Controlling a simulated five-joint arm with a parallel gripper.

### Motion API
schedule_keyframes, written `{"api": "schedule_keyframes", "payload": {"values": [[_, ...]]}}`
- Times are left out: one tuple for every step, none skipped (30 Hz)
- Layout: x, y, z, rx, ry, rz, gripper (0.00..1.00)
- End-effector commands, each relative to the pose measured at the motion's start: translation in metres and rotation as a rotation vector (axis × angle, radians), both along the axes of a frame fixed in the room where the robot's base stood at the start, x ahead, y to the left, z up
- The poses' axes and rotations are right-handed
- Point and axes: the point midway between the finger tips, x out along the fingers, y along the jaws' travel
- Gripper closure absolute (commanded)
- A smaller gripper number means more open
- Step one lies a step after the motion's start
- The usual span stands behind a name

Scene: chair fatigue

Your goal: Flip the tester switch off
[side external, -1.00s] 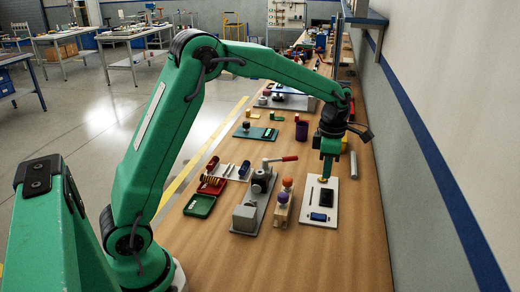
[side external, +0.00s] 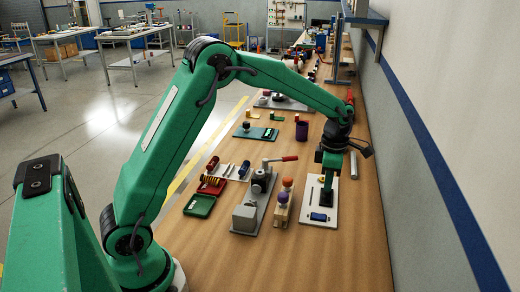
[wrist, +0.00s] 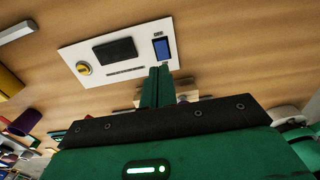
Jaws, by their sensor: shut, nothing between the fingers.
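The tester is a white flat panel (side external: 309,207) on the bench. It carries a blue rectangular piece (side external: 319,216) at its near end and a yellow round knob (side external: 322,179) at its far end. In the wrist view the panel (wrist: 75,49) also shows a black rectangle (wrist: 115,50), the blue piece (wrist: 161,48) and the yellow knob (wrist: 83,69). I cannot tell for sure which part is the switch. My gripper (side external: 328,187) is shut and empty over the panel. In the wrist view its fingertips (wrist: 160,70) appear just below the blue piece; contact cannot be told.
A wooden stand with an orange and a purple ball (side external: 284,197) is left of the panel. The bench front is clear.

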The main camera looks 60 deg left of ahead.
Motion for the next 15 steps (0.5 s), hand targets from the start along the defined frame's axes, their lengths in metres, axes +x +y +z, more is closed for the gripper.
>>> {"api": "schedule_keyframes", "payload": {"values": [[-0.001, 0.000, -0.009, 0.000, 0.006, 0.000, 1.00], [-0.001, 0.000, -0.014, 0.000, 0.004, 0.000, 1.00], [-0.001, 0.000, -0.020, 0.000, 0.004, 0.000, 1.00], [-0.001, 0.000, -0.025, 0.000, 0.004, 0.000, 1.00], [-0.001, 0.000, -0.029, 0.000, 0.004, 0.000, 1.00], [-0.001, 0.000, -0.036, 0.000, 0.004, 0.000, 1.00], [-0.001, 0.000, -0.040, 0.000, 0.004, 0.000, 1.00], [-0.001, 0.000, -0.045, 0.000, 0.004, 0.000, 1.00], [-0.001, 0.000, -0.051, 0.001, 0.005, 0.000, 1.00], [-0.001, 0.000, -0.055, 0.000, 0.004, 0.000, 1.00], [-0.001, 0.000, -0.060, 0.000, 0.003, 0.000, 1.00], [-0.001, 0.000, -0.065, 0.000, 0.004, 0.000, 1.00], [-0.001, 0.000, -0.070, 0.000, 0.003, 0.000, 1.00], [-0.001, 0.000, -0.073, 0.000, 0.003, 0.000, 1.00], [-0.001, 0.001, -0.078, 0.000, 0.003, 0.000, 1.00]]}}
